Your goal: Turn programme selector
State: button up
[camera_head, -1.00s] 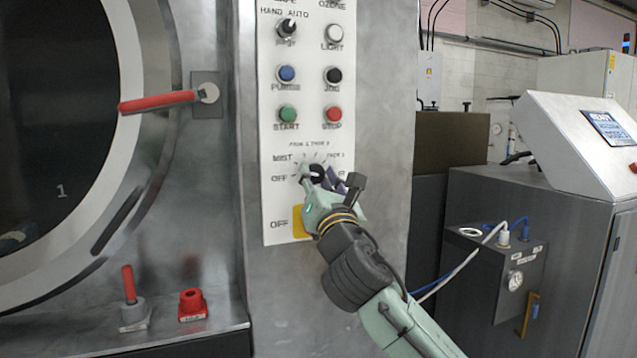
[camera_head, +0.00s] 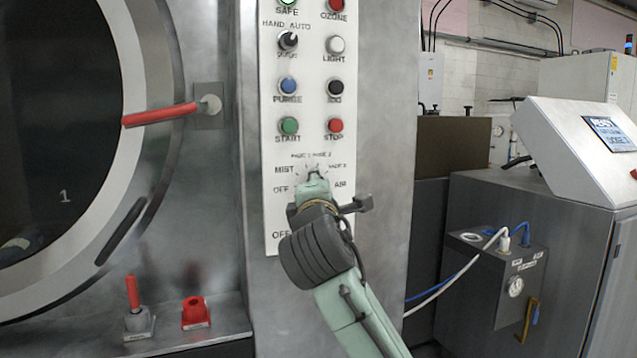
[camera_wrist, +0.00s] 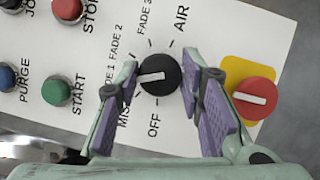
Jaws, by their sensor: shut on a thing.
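The programme selector (camera_wrist: 160,75) is a black round knob with a white pointer line on the white panel. In the wrist view its pointer points left, towards the marks by the MIST and FADE 1 labels. My gripper (camera_wrist: 160,68) has its purple-padded fingers on either side of the knob, shut on it. In the head view my gripper (camera_head: 314,186) covers the knob, and only the top of the dial marks and the MIST, OFF and AIR labels show around it.
A red knob on a yellow plate (camera_wrist: 235,70) is close beside the right finger in the wrist view. The green START button (camera_head: 289,125) and red STOP button (camera_head: 335,125) are above the selector. A red-handled door latch (camera_head: 160,114) is to the left.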

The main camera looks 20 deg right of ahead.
jog(key=shift+r+m+g+y+p, duration=0.1)
jog(key=shift+m+g+y+p, duration=0.45)
jog(key=shift+m+p, duration=1.05)
jog(key=shift+r+m+g+y+p, duration=0.1)
jog(key=shift+m+g+y+p, duration=0.15)
jog(key=shift+m+g+p, duration=1.3)
jog(key=shift+m+t+b, duration=0.5)
jog(key=shift+m+t, duration=0.15)
jog(key=shift+t, duration=0.05)
jog(key=o, duration=1.1)
jog(key=shift+s, duration=0.1)
jog(key=v, duration=1.2)
